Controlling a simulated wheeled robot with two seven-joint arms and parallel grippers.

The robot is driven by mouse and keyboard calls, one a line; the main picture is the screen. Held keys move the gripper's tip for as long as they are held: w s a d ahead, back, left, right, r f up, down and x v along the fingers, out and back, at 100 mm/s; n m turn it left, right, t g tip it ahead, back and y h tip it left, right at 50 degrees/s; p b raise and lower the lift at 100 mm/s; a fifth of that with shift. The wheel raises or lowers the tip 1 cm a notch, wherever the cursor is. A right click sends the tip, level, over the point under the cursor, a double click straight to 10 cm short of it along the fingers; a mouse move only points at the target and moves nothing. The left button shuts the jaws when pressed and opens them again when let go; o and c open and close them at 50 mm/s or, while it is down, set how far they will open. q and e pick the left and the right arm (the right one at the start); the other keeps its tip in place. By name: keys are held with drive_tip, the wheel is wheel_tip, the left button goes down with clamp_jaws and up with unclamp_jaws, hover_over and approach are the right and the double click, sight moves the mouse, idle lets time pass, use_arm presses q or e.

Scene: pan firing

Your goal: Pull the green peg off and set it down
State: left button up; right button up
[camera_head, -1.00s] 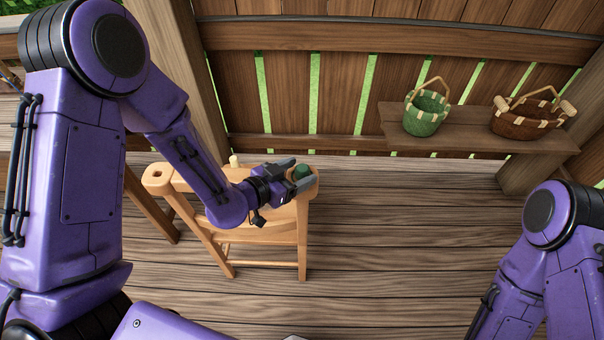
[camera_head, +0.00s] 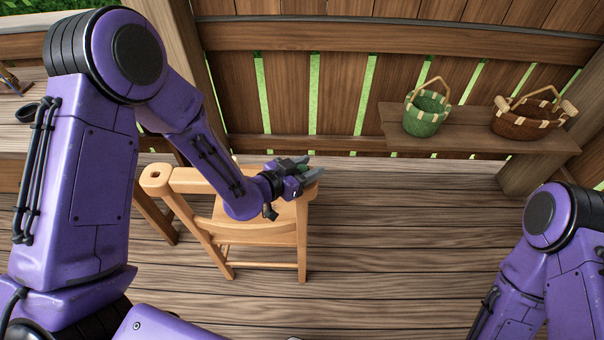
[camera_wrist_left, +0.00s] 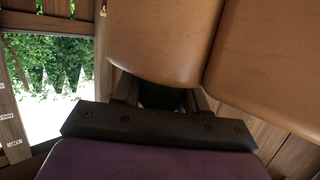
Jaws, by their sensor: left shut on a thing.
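The green peg (camera_head: 303,161) shows as a small bit of green between the fingers of my left gripper (camera_head: 307,170). It is at the right end of the top bar of a pale wooden stand (camera_head: 184,182). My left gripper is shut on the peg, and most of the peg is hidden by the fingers. In the left wrist view a dark shape (camera_wrist_left: 160,96) sits between the fingers, close against the smooth brown wood. I cannot tell whether the peg is still seated in the stand. My right gripper is out of the picture.
A green basket (camera_head: 427,113) and a brown basket (camera_head: 527,120) stand on a wooden shelf (camera_head: 470,144) at the back right. The plank floor (camera_head: 400,240) right of the stand is clear. A wooden fence (camera_head: 340,90) closes the back.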

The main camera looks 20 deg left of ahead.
use_arm(q)
clamp_jaws()
drive_tip(key=shift+r+p, duration=2.6)
drive_tip(key=shift+r, duration=0.5)
drive_tip(key=shift+r+p, duration=1.7)
drive_tip(key=shift+r, duration=0.35)
drive_tip(key=shift+f, duration=0.15)
